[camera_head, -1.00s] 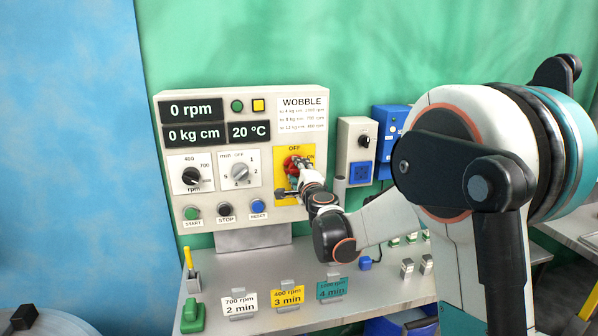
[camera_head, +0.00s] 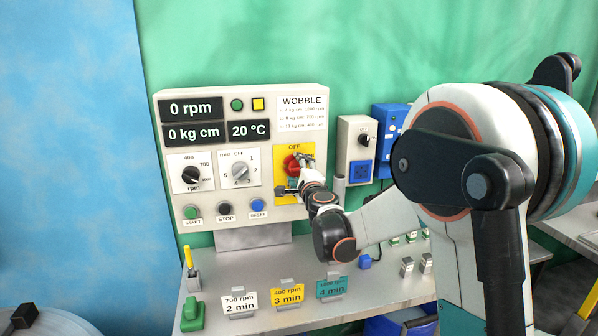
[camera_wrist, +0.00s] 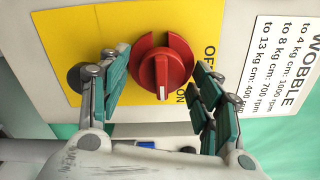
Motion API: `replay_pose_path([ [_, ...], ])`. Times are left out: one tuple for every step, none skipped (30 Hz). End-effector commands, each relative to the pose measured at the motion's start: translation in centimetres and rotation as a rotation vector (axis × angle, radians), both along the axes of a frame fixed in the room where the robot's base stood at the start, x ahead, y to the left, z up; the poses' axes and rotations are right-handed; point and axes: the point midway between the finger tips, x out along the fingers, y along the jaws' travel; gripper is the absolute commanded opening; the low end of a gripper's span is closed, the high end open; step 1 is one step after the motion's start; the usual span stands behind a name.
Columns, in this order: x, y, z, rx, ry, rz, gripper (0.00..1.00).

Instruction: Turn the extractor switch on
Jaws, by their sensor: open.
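The red rotary switch (camera_head: 291,163) sits on a yellow plate (camera_head: 280,152) at the lower right of the grey control panel. In the wrist view the switch (camera_wrist: 177,62) fills the middle. Its grip bar points down the picture, with a white mark at its end. The words OFF and ON stand on the plate to its right, ON partly hidden by a finger. My gripper (camera_wrist: 157,75) is open, with one finger on each side of the switch and visible gaps between. In the head view my gripper (camera_head: 292,174) partly covers the switch and plate.
The panel also has a black rpm knob (camera_head: 191,176), a timer knob (camera_head: 240,172), and start, stop and reset buttons. A grey box with a black knob (camera_head: 364,140) hangs to the right. Coloured cards stand on the bench (camera_head: 385,287) below.

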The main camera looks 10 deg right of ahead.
Motion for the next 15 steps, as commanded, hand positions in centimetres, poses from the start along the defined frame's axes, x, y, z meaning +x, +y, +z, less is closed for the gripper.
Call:
replay_pose_path([
  [0.0,0.0,0.0,0.000,0.000,0.000,0.59],
  [0.0,0.0,0.0,0.000,0.000,0.000,0.59],
  [0.0,0.0,0.0,0.000,0.000,0.000,0.59],
  [-0.1,0.0,0.0,0.000,0.000,0.000,0.59],
  [-0.2,0.0,0.0,-0.001,0.000,0.000,0.59],
  [-0.5,0.0,0.0,-0.001,0.000,0.000,0.59],
  [-0.8,0.0,0.0,-0.001,0.000,0.000,0.59],
  [-1.1,0.0,0.0,-0.001,0.000,0.000,0.59],
  [-1.7,0.0,0.0,-0.002,0.000,0.000,0.59],
  [-2.2,0.0,0.1,-0.002,0.000,0.000,0.59],
  [-2.8,0.0,0.0,-0.002,0.000,0.000,0.59],
  [-3.6,0.0,0.0,-0.001,0.000,0.000,0.59],
  [-4.2,0.0,0.0,0.000,0.000,0.000,0.59],
  [-4.9,0.0,0.0,0.000,0.000,0.000,0.59],
  [-5.7,0.0,0.0,0.000,0.000,0.000,0.59],
])
